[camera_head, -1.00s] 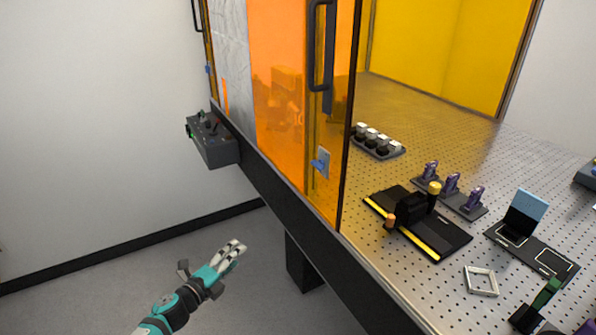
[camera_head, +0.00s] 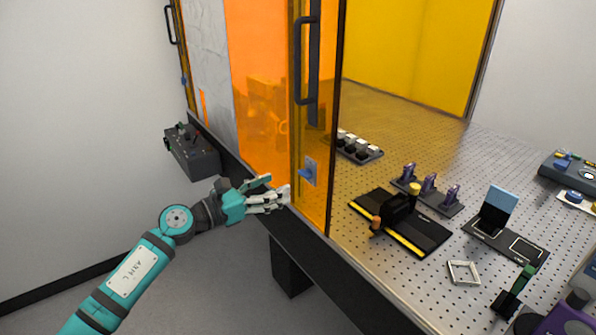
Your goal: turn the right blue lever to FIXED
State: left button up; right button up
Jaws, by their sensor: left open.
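The right blue lever (camera_head: 306,174) sits on a small plate low on the orange sliding panel (camera_head: 270,110), near that panel's dark vertical edge. A second small blue part (camera_head: 184,81) shows on the far left panel edge. My left gripper (camera_head: 284,196) is open and empty, just left of and a little below the right lever, in front of the orange panel. A gap shows between its fingertips and the lever. Any marking beside the lever is too small to read. My right gripper is not in view.
A dark control box (camera_head: 192,152) hangs on the table's left side. A black handle (camera_head: 306,58) stands above the lever. The perforated table (camera_head: 400,135) holds a black stage with yellow stripes (camera_head: 425,232), purple mounts (camera_head: 429,184) and a small square frame (camera_head: 464,272).

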aim_at(302, 175)
pick_arm(q)
jog(key=p+x, duration=0.1)
jog(key=x, duration=0.5)
jog(key=shift+w+d, duration=0.15)
jog(key=shift+w, duration=0.05)
jog(key=shift+w+d, duration=0.35)
jog(key=shift+d, duration=0.15)
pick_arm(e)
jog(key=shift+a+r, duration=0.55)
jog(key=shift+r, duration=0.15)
pick_arm(q)
jog(key=shift+c, duration=0.4)
jog(key=c, duration=1.1)
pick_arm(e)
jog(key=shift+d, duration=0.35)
